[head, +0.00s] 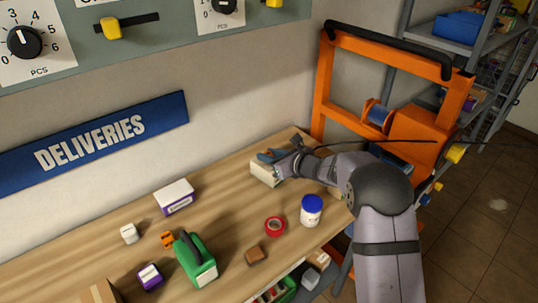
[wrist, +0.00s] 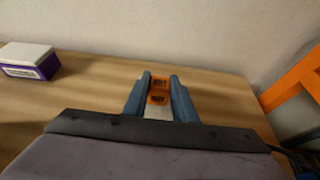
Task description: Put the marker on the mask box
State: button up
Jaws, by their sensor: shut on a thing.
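My gripper (head: 268,157) is over the far right part of the table, by the wall. In the wrist view its two blue fingers (wrist: 160,95) are shut on an orange and white thing (wrist: 158,98) with dark print. In the head view a pale box-shaped thing (head: 264,173) shows just below the fingers; I cannot tell whether it is the same thing. No marker can be made out clearly. A white and purple box (head: 175,197), possibly the mask box, stands on the table left of my gripper. It also shows in the wrist view (wrist: 30,62) at the left.
A red tape roll (head: 275,226), a blue-lidded white jar (head: 311,210), a brown block (head: 256,255) and a green-handled thing (head: 195,258) stand nearer on the table (head: 225,220). An orange frame (head: 320,90) rises at the right. Bare wood lies between the white and purple box and my gripper.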

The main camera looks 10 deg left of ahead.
jog(key=shift+f, duration=0.15)
jog(key=o, duration=1)
jog(key=shift+r, duration=0.2)
jog(key=shift+d, duration=0.1)
jog(key=b+v, duration=0.3)
jog(key=v, duration=0.8)
jog(key=shift+s+d+r+b, duration=0.2)
jog(key=shift+s+b, duration=0.15)
